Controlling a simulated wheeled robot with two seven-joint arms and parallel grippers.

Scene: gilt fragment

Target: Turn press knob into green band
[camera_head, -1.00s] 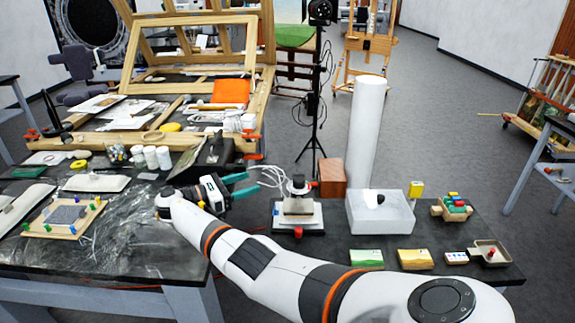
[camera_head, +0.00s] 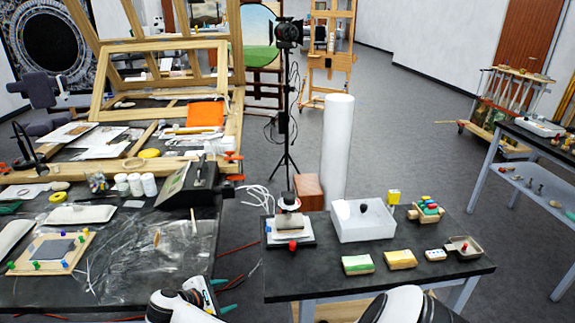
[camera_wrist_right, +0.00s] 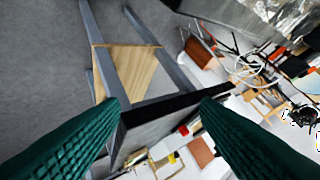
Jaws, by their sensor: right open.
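The press (camera_head: 290,222) is a small pale device with a dark top on a dark base, on the right-hand table. A red knob (camera_head: 292,246) shows at its front. I cannot make out a green band at this size. My right gripper (camera_head: 229,296) is low in the head view, left of and nearer than the press, by the gap between the tables, apart from it. Its two dark green ribbed fingers stand wide apart and empty in the right wrist view (camera_wrist_right: 160,108). My left gripper is not in view.
The right-hand black table (camera_head: 340,284) also holds a white open box (camera_head: 364,234), green and yellow packets (camera_head: 357,265), a tray (camera_head: 464,256) and a block rack (camera_head: 427,211). A white column (camera_head: 337,150) stands behind. The left table (camera_head: 60,292) is cluttered.

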